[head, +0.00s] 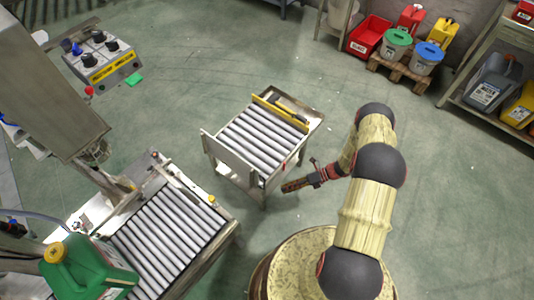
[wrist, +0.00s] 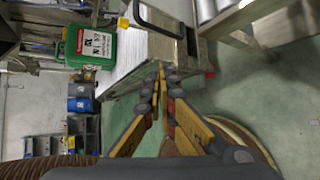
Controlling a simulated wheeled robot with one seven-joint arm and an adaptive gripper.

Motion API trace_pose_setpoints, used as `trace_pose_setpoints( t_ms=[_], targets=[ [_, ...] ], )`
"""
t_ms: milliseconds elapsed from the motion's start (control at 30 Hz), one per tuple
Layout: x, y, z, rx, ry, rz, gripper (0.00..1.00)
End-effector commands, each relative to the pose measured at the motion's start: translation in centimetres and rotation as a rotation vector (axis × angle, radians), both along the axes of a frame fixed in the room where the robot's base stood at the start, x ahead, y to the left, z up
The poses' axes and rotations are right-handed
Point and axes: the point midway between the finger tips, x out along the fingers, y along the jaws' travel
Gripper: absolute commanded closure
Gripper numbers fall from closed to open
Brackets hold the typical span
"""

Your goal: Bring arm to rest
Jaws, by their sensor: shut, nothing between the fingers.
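My arm bends from my base at the lower right of the head view. My gripper (head: 284,188) is at its end, beside the front right corner of the small roller table (head: 265,137), apparently a little clear of it. In the wrist view my gripper (wrist: 164,72) shows as two yellow and dark fingers meeting at the tips. It is shut and holds nothing. The tips overlap the grey machine side in that view, but no contact can be made out.
A larger roller conveyor (head: 165,245) with a green canister (head: 88,268) stands at the lower left. A control box (head: 103,60) is at the upper left. A pallet (head: 400,72) with buckets and a shelf (head: 490,115) are at the right. Green floor between them is clear.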

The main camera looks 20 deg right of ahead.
Motion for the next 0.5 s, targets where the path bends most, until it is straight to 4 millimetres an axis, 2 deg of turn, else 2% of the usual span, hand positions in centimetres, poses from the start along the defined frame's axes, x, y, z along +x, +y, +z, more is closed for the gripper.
trace_pose_setpoints(
  t_ms=[233,367,433,500],
  targets=[
    [0.0,0.0,0.0,0.0,-0.009,0.005,1.0],
    [-0.1,-0.1,-0.2,-0.015,-0.077,0.04,1.0],
    [-0.6,-0.1,-0.4,-0.03,-0.138,0.091,1.0],
    [-2.5,0.5,-0.7,-0.035,-0.193,0.165,1.0]
  ],
)
